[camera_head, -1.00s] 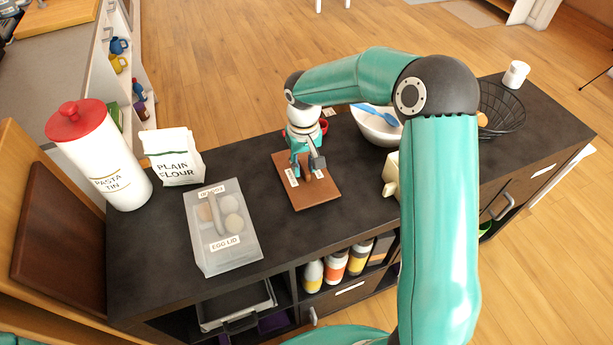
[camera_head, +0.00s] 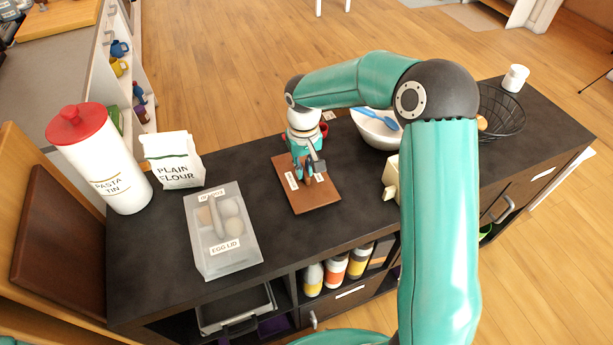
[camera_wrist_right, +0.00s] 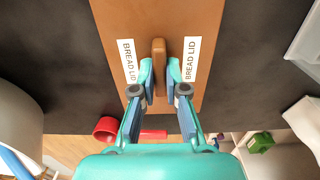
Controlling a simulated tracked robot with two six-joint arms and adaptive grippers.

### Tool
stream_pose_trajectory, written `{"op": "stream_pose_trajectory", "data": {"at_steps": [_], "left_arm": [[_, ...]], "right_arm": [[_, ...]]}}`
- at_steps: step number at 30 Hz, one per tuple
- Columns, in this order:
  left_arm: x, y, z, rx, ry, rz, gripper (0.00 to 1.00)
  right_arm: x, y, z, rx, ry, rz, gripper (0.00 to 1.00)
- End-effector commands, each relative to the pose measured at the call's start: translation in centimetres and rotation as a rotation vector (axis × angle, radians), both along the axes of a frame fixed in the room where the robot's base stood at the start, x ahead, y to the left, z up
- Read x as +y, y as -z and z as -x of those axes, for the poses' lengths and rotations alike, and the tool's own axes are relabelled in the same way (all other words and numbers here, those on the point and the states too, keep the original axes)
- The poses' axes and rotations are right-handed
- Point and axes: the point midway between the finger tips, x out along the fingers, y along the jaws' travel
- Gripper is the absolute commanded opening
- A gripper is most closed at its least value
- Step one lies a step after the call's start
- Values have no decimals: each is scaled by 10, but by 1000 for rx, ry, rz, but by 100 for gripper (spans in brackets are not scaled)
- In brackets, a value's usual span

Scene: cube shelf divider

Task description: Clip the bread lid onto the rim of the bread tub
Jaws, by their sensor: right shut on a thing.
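The bread lid (camera_head: 316,201) is a flat brown board with two white BREAD LID labels, near the middle of the dark counter top. It also fills the upper middle of the right wrist view (camera_wrist_right: 160,20). My right gripper (camera_head: 305,174) is over the lid, pointing down. In the right wrist view its fingers (camera_wrist_right: 160,82) are closed on both sides of the brown handle (camera_wrist_right: 159,62) on the lid. I cannot pick out the bread tub, and I cannot tell what is under the lid. My left gripper is not in view.
A clear tub with an EGG LID label (camera_head: 232,262), a PLAIN FLOUR bag (camera_head: 175,165) and the pasta tin (camera_head: 120,185) stand left. A white bowl (camera_head: 372,137), a partly hidden cream object (camera_head: 391,180) and a black wire basket (camera_head: 505,115) are right. Counter between egg tub and lid is clear.

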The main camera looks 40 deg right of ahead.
Motion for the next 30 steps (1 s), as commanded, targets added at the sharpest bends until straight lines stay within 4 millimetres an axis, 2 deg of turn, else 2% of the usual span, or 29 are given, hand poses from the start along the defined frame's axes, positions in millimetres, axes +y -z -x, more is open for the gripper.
{"op": "stream_pose_trajectory", "data": {"at_steps": [20, 30], "left_arm": [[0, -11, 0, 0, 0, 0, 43], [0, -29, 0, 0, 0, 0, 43]], "right_arm": [[1, -16, -1, -1, -1, 0, 0], [1, -41, -1, -1, -2, 0, 0]]}}
